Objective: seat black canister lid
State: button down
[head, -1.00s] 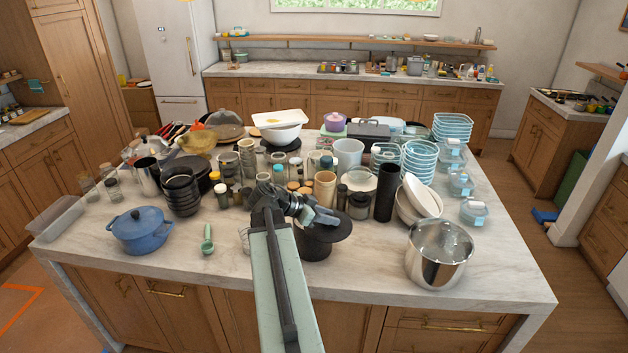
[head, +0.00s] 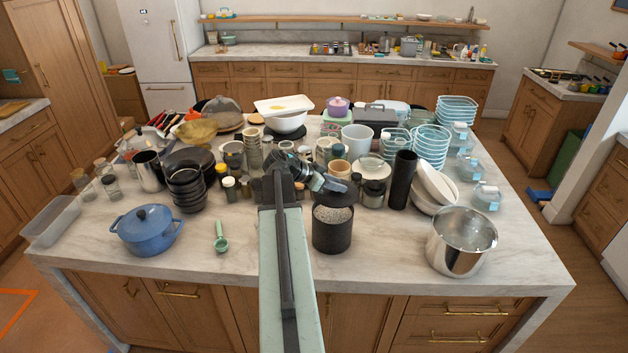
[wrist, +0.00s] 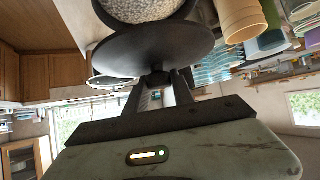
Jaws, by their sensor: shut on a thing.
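The black canister (head: 332,236) stands upright on the island counter. Its mouth is uncovered at the front and shows pale grey granular contents. My gripper (head: 330,184) is above and behind the canister's mouth, shut on the knob of the black canister lid (head: 340,194). In the wrist view, the lid (wrist: 155,52) is a wide dark disc, with its knob between the fingers of my gripper (wrist: 158,80). The canister (wrist: 172,17) shows beyond the lid there, with its contents partly visible. The lid appears apart from the rim and off to the back of the mouth.
A steel pot (head: 461,243) stands to the right and a blue pot (head: 146,231) to the left. A tall black cylinder (head: 403,180) and several jars crowd behind the canister. A green scoop (head: 220,238) lies to the left. The counter's front strip is clear.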

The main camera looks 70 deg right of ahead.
aim_at(334, 197)
jog(key=shift+w, duration=0.25)
jog(key=shift+s+d, duration=0.1)
jog(key=shift+s, duration=0.05)
jog(key=shift+w+f, duration=0.1)
jog(key=shift+w, duration=0.25)
notch_tip(334, 197, down, 6)
jog(key=b, duration=0.6)
jog(key=shift+s+r, duration=0.1)
jog(key=shift+r, duration=0.1)
jog(key=shift+f, duration=0.1)
dwell(0.7)
jog(key=shift+f+b, duration=0.35)
jog(key=shift+f+b, duration=0.55)
